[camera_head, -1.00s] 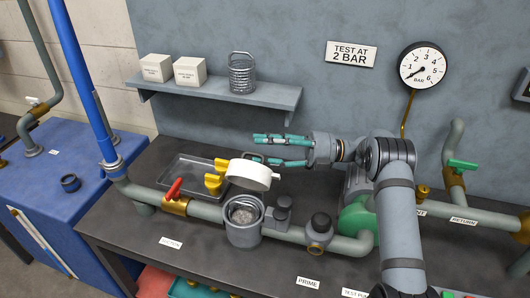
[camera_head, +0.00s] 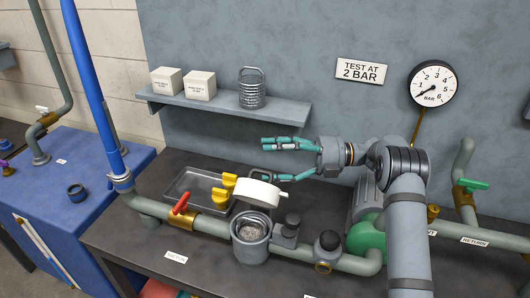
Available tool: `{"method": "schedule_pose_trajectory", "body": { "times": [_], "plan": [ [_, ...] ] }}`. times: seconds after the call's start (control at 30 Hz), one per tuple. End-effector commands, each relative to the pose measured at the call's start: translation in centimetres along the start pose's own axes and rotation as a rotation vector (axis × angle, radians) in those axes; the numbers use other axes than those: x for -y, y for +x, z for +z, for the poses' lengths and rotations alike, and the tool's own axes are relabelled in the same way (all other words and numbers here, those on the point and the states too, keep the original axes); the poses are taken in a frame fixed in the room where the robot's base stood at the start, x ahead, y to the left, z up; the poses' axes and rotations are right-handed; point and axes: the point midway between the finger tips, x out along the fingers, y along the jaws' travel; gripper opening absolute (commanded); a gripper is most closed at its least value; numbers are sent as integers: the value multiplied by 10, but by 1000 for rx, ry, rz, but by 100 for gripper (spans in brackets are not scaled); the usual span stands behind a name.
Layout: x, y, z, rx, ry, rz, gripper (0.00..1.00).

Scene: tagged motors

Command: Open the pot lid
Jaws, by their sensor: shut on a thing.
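The pot (camera_head: 250,249) is a grey cylinder in the pipe line, with its top open and a mesh-like insert (camera_head: 249,229) showing inside. Two yellow knobs (camera_head: 221,198) show at the lid's left. My gripper (camera_head: 268,159) is right of and above the lid, its teal fingers pointing left. The lower finger reaches the dark handle (camera_head: 266,176) at the lid's top; the upper finger appears well above it. The exact contact is too small to see.
A red-handled valve (camera_head: 181,204) is on the pipe left of the pot. Dark capped fittings (camera_head: 328,242) stand to its right. A grey tray (camera_head: 187,183) lies behind. A gauge (camera_head: 433,85) is at right.

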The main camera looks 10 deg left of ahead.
Motion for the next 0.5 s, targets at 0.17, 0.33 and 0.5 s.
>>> {"method": "schedule_pose_trajectory", "body": {
  "times": [0.17, 0.33, 0.5],
  "plan": [
    [-20, -26, -2, 12, -2, 48, 54],
    [-17, -38, -2, 11, -2, 46, 28],
    [-12, -47, -2, 5, 0, 40, 28]
  ]
}}
